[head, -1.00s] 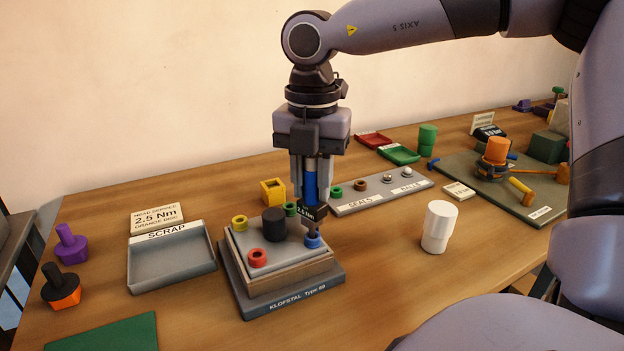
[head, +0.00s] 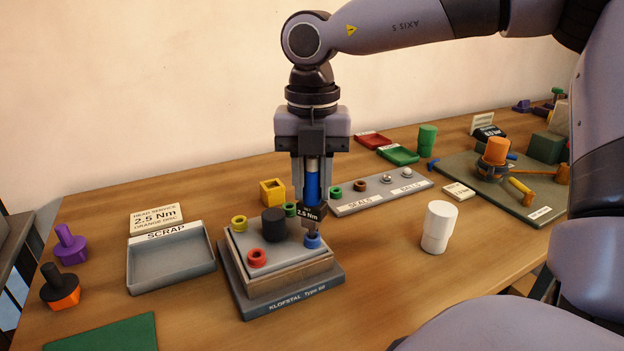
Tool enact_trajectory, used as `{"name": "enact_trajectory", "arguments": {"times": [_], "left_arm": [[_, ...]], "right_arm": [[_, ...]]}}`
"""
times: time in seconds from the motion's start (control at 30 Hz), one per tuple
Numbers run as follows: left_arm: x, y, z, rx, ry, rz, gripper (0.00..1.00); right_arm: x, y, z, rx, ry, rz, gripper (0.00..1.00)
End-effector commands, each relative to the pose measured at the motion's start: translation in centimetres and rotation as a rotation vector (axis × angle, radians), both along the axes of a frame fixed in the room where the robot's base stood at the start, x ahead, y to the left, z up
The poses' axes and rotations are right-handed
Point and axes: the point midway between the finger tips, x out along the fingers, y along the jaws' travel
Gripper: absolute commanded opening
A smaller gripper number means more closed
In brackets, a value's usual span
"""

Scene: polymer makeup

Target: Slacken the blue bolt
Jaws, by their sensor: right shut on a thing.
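The blue bolt (head: 312,240) sits at the right corner of the top plate of the grey block (head: 282,292) marked KLOFSTAL Type 60. My right gripper (head: 312,180) points straight down above it and is shut on a driver with a blue handle (head: 312,185). The driver's dark head carries a 2.5 Nm label, and its tip reaches down to the blue bolt; whether it is fully seated I cannot tell. Red (head: 257,257), yellow (head: 239,223) and green (head: 290,209) bolts sit at the other corners, around a black knob (head: 274,225). My left gripper does not show.
The empty SCRAP tray (head: 171,261) lies left of the block. A white cup (head: 438,227) stands to the right. The SEALS and BALLS rack (head: 383,193) and a yellow box (head: 272,191) are behind. Bare table lies between block and cup.

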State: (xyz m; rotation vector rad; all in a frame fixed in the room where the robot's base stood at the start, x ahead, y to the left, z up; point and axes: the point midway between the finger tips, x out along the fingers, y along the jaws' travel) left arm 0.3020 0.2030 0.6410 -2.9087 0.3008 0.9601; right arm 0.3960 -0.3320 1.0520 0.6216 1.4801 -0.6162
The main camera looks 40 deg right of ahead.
Motion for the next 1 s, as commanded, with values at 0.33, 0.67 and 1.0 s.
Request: {"name": "enact_trajectory", "arguments": {"times": [0.33,0.67,1.0], "left_arm": [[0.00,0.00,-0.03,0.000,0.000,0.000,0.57],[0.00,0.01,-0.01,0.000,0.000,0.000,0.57],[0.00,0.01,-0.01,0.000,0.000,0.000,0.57]], "right_arm": [[0.01,-0.01,0.05,-0.001,-0.001,0.105,0.00],[-0.01,-0.01,0.05,0.000,-0.001,0.243,0.00],[-0.01,-0.01,0.03,0.000,-0.001,0.265,0.54]]}}
